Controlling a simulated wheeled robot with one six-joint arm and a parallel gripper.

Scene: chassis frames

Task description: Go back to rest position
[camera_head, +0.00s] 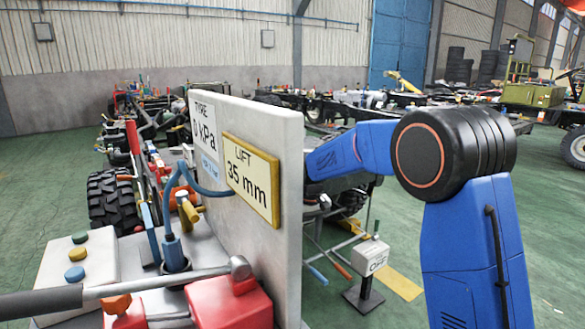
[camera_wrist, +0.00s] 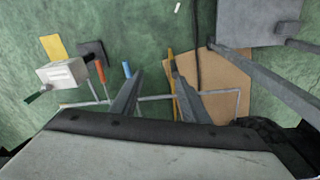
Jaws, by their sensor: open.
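My gripper (camera_wrist: 156,72) shows in the wrist view with its two dark fingers spread apart and nothing between them. It points down over the green floor, where a grey tube frame (camera_wrist: 218,91) and a brown board (camera_wrist: 222,78) lie below. In the head view my blue arm reaches left behind a grey upright panel, which hides the gripper.
The grey panel (camera_head: 288,112) carries a yellow "LIFT 35 mm" sign (camera_head: 250,180). Left of it are a red block (camera_head: 228,302), a button box (camera_head: 76,270) and a tyre (camera_head: 112,200). A white box (camera_head: 370,256) stands on the floor, right of the panel. Green floor at right is open.

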